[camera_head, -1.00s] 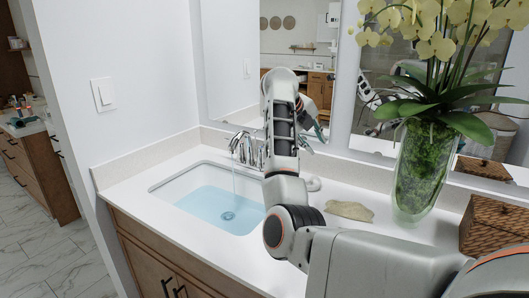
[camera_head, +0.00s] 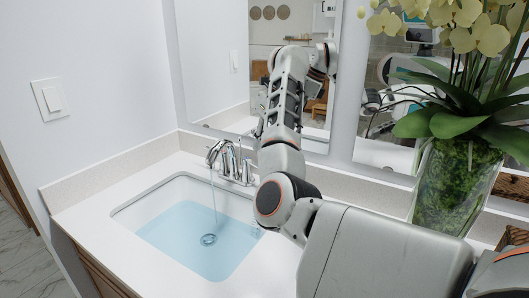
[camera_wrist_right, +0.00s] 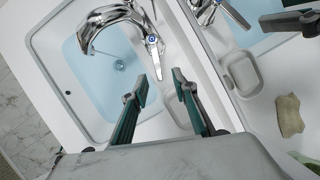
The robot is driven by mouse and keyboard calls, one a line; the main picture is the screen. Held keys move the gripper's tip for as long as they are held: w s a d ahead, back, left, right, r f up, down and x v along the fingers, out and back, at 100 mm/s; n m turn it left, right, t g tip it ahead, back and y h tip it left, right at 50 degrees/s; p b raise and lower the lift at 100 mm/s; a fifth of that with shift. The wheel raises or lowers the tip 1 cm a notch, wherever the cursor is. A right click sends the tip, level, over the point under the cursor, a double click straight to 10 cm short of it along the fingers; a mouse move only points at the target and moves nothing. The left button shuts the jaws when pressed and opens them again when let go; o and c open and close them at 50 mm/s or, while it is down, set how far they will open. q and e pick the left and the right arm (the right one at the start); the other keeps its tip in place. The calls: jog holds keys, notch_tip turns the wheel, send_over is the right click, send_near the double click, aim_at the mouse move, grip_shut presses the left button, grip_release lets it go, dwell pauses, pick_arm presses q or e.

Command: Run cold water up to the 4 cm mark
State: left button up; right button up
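The sink basin (camera_head: 140,203) holds light blue water (camera_head: 185,225) over its drain (camera_head: 209,240). A thin stream (camera_head: 214,195) falls from the chrome faucet (camera_head: 217,152). My left gripper is not in view.
A glass vase with orchids (camera_head: 455,185) stands on the counter at right. A mirror (camera_head: 215,60) rises behind the sink. Counter (camera_head: 90,215) left of the sink is clear.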

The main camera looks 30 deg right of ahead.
aim_at(255, 163)
jog(key=shift+w+a, duration=0.15)
jog(key=shift+w, duration=0.15)
jog(key=shift+w+f, duration=0.1)
jog(key=shift+f, duration=0.1)
jog(key=b+x, duration=0.3)
jog(key=x, duration=0.3)
jog(key=shift+a+f, duration=0.1)
jog(key=shift+a, duration=0.05)
jog(key=shift+w+a+f+b, duration=0.1)
jog(key=shift+w+f+b, duration=0.1)
jog(key=shift+f+b, duration=0.25)
jog(key=shift+r, duration=0.1)
